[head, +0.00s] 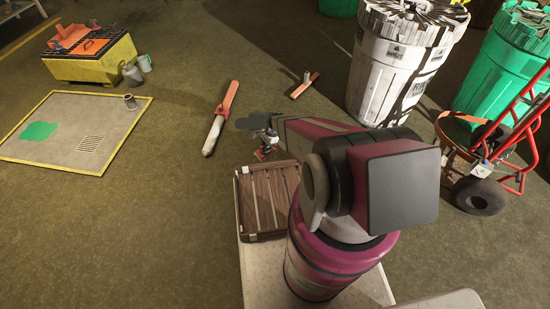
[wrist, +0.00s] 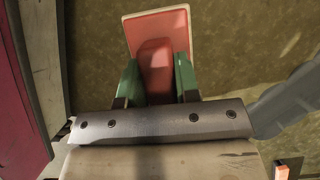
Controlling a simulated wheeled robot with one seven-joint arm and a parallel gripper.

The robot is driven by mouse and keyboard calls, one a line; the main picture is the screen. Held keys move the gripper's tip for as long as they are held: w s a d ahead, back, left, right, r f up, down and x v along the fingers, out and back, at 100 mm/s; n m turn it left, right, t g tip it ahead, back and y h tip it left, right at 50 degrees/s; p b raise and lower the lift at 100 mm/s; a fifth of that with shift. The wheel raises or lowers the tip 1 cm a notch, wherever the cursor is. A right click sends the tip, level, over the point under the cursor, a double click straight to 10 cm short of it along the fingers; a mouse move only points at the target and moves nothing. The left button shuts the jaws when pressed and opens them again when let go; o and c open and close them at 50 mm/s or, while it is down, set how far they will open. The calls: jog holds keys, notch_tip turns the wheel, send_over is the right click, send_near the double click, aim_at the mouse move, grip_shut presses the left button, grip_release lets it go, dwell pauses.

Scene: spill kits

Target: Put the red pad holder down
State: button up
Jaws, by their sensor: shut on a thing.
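The red pad holder (wrist: 157,32) is a flat, pale-edged red plate with a raised red grip. In the wrist view my gripper (wrist: 156,82) is shut on that grip, with a green finger on each side. In the head view the pad holder (head: 262,154) is small, below my gripper (head: 266,140) and just beyond the wooden crate. My arm hides part of that area. I cannot tell whether the pad holder touches the floor.
An orange-and-white tube (head: 219,119) and a red-headed tool (head: 305,85) lie farther off. A slatted crate (head: 244,205) is near me. A white drum (head: 388,80) and hand truck (head: 530,105) stand right.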

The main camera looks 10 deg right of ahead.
jog(key=shift+x, duration=1.1)
jog(key=w+d+f, duration=0.2)
jog(key=d, duration=0.1)
jog(key=w+d+f, duration=0.2)
jog(key=w, duration=0.1)
jog(key=w+d+f, duration=0.2)
jog(key=d+f, duration=0.1)
jog(key=shift+w+d+f, duration=0.15)
jog(key=shift+w+d, duration=0.15)
jog(key=shift+d, duration=0.05)
jog(key=shift+f, duration=1.9)
jog(key=shift+f, duration=0.1)
jog(key=o, duration=0.8)
jog(key=shift+o, duration=0.2)
